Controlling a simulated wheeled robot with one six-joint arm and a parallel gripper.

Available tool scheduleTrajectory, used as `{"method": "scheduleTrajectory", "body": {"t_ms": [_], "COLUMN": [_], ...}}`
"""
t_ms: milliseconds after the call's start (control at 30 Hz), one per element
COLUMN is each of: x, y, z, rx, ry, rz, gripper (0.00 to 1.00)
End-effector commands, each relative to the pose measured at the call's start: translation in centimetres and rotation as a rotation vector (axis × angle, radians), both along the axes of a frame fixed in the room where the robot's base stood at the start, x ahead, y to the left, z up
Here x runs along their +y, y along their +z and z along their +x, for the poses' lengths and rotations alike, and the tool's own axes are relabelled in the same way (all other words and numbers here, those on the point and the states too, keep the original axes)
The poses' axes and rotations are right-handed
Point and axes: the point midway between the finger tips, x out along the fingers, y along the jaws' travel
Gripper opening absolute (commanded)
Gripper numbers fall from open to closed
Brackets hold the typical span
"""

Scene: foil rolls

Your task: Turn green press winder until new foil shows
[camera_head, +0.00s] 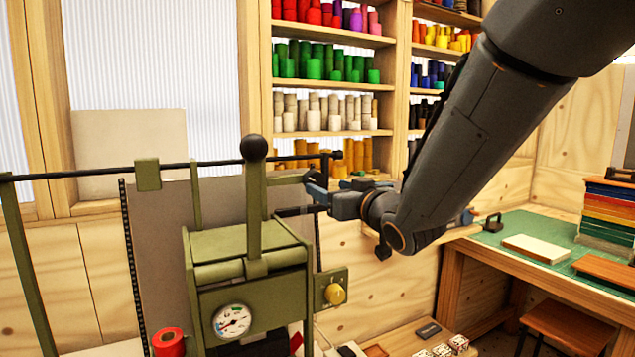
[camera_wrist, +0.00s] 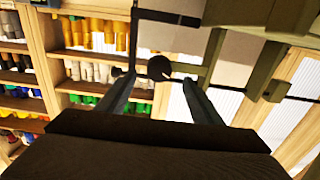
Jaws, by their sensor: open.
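The olive-green press (camera_head: 250,285) stands at the lower centre of the head view. It has an upright lever with a black ball (camera_head: 254,147), a round gauge (camera_head: 233,320) and a yellow knob (camera_head: 335,293) on its side. A long dark rod (camera_head: 95,172) runs across behind the lever. My gripper (camera_head: 313,188) is beside the press's upper right, with its fingers towards the press. In the wrist view my gripper (camera_wrist: 158,92) is open, and a dark round knob (camera_wrist: 158,68) shows between and beyond the fingers. I cannot tell whether they touch it. No new foil is clearly visible.
A red roll (camera_head: 168,342) is at the press's lower left. Shelves of coloured rolls (camera_head: 322,60) stand behind. A green-topped table (camera_head: 505,230) with a pale block (camera_head: 537,248) and stacked coloured boards (camera_head: 607,215) is at right, a stool (camera_head: 570,325) below.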

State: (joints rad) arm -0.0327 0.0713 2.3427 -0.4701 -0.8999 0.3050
Motion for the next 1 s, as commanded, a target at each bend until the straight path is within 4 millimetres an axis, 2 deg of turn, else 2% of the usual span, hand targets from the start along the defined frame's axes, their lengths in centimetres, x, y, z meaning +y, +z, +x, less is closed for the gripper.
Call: {"method": "scheduleTrajectory", "body": {"t_ms": [200, 433, 600, 867, 1000], "x": [1.2, 2.3, 2.6, 2.6, 2.6], "y": [0.1, 0.1, 0.0, 0.0, 0.0], "z": [2.8, 5.2, 5.9, 6.0, 6.0], "rx": [0.003, 0.001, 0.001, 0.000, 0.000], "ry": [0.000, 0.002, 0.001, 0.001, 0.001], "rz": [0.001, 0.001, 0.001, 0.001, 0.001], "gripper": [0.60, 0.60, 0.60, 0.60, 0.40]}}
